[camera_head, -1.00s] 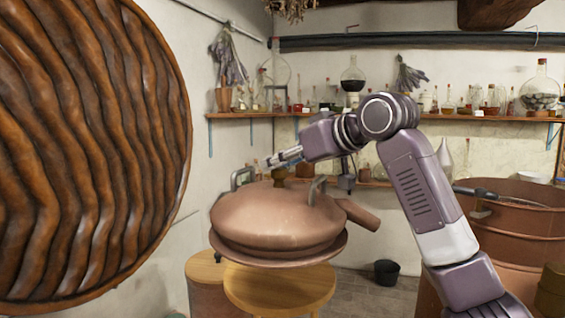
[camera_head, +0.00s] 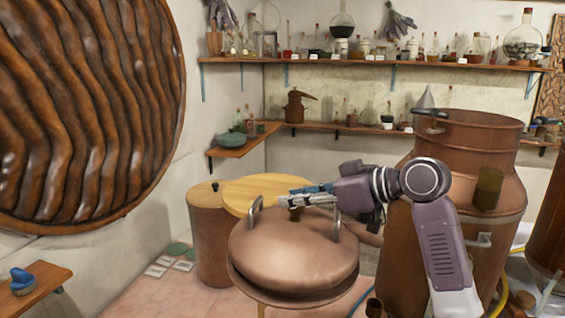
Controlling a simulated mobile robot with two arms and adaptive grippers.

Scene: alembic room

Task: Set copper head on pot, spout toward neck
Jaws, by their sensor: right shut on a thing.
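The copper head (camera_head: 295,262) is a wide domed lid with a flat rim and two loop handles. It hangs in the lower middle, with its short spout (camera_head: 368,238) pointing right. My right gripper (camera_head: 297,201) reaches in from the right over its top and is shut on it; the exact grip point is partly hidden. The large copper pot (camera_head: 455,170) stands to the right with an open, rimmed top. The head is apart from the pot, to its left and lower in the picture. My left gripper is out of view.
A round wooden-topped stool (camera_head: 268,190) and a lidded copper drum (camera_head: 207,225) stand behind the head. Another copper vessel (camera_head: 552,240) is at the right edge. A small wooden bench (camera_head: 35,285) is at lower left. Shelves (camera_head: 370,63) of bottles line the back wall.

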